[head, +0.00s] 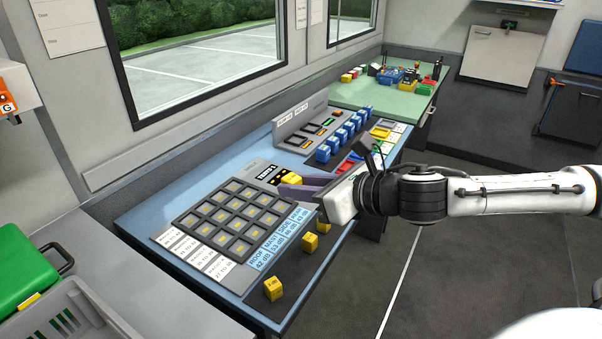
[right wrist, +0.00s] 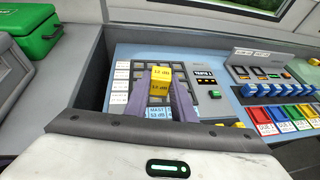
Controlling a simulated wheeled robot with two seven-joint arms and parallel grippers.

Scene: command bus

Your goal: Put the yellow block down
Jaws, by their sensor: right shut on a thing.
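The yellow block (head: 292,180) is between the purple fingers of my right gripper (head: 289,184). In the right wrist view, the yellow block (right wrist: 161,72) has "12 dB" on its face, and the purple fingers stand on both sides of it. The gripper is shut on it. The dark grid of square slots (head: 234,212) lies on the blue desk, left of the gripper in the head view. In the right wrist view the block appears in front of the grid (right wrist: 203,96); its exact height above the desk is unclear. My left gripper is not in view.
Loose yellow blocks (head: 274,289) and (head: 310,242) sit along the desk's dark front edge. Blue switch blocks (head: 338,137) and a display panel (head: 270,176) stand behind. A grey crate (head: 75,310) and green box (head: 22,262) are at left.

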